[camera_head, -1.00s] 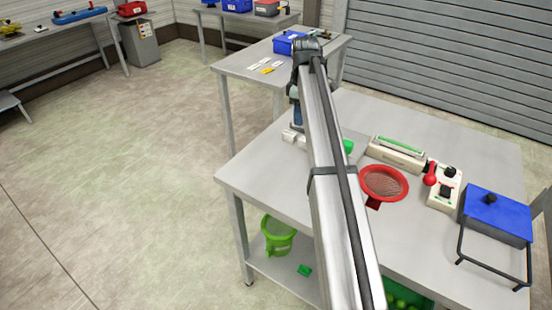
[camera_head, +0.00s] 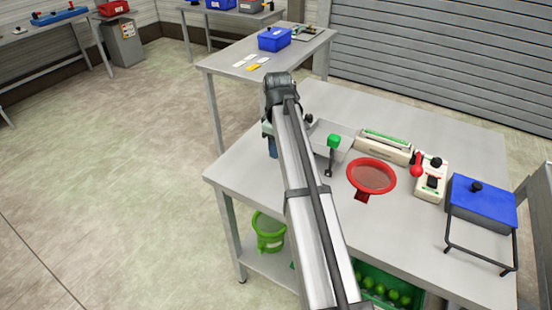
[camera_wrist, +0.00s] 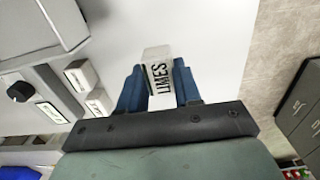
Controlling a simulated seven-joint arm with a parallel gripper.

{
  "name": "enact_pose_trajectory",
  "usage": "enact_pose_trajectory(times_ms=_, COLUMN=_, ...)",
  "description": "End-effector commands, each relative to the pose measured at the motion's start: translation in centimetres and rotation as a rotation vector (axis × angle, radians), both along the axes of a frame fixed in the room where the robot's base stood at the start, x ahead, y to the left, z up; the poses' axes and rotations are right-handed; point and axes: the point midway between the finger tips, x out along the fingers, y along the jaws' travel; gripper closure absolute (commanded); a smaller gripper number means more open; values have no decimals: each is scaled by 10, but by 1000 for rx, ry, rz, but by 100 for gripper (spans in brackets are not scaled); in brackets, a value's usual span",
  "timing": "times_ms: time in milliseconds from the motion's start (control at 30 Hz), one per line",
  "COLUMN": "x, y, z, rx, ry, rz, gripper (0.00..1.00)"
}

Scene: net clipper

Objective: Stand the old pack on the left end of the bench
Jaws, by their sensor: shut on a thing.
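My gripper (camera_wrist: 158,82) has its two blue fingers shut on a small white pack (camera_wrist: 157,72) with the black word LIMES on its side. The pack's white end face points away from the wrist. In the head view my gripper (camera_head: 272,147) hangs over the left part of the bench (camera_head: 232,165), and my arm hides the held pack there. I cannot tell whether the pack touches the bench top. Two other white packs (camera_wrist: 82,76) (camera_wrist: 98,102) lie left of my fingers in the wrist view, beside a grey machine.
The grey machine has a black knob (camera_wrist: 18,92). In the head view a green knob (camera_head: 334,141), a red sieve (camera_head: 371,174) and a blue-lidded box (camera_head: 482,200) stand to the right. A green basket (camera_head: 269,236) is on the lower shelf. The bench's left end looks clear.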

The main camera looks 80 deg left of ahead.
Motion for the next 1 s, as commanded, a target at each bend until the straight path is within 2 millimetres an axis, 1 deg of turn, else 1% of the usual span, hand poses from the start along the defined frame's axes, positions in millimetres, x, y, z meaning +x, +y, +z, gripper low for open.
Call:
enact_pose_trajectory(times_ms=33, x=0, y=-1, z=-8, rx=-1, ry=0, rz=0, gripper=97)
enact_pose_trajectory(times_ms=267, x=0, y=0, z=-25, rx=0, ry=0, rz=1, gripper=97)
enact_pose_trajectory(times_ms=400, x=0, y=0, z=-43, rx=-1, ry=0, rz=1, gripper=97)
enact_pose_trajectory(times_ms=500, x=0, y=0, z=-51, rx=0, ry=0, rz=1, gripper=97)
enact_pose_trajectory(times_ms=900, x=0, y=0, z=-55, rx=0, ry=0, rz=1, gripper=97)
enact_pose_trajectory(times_ms=933, x=0, y=0, z=-55, rx=0, ry=0, rz=1, gripper=65)
enact_pose_trajectory(times_ms=1000, x=0, y=0, z=-55, rx=0, ry=0, rz=1, gripper=58)
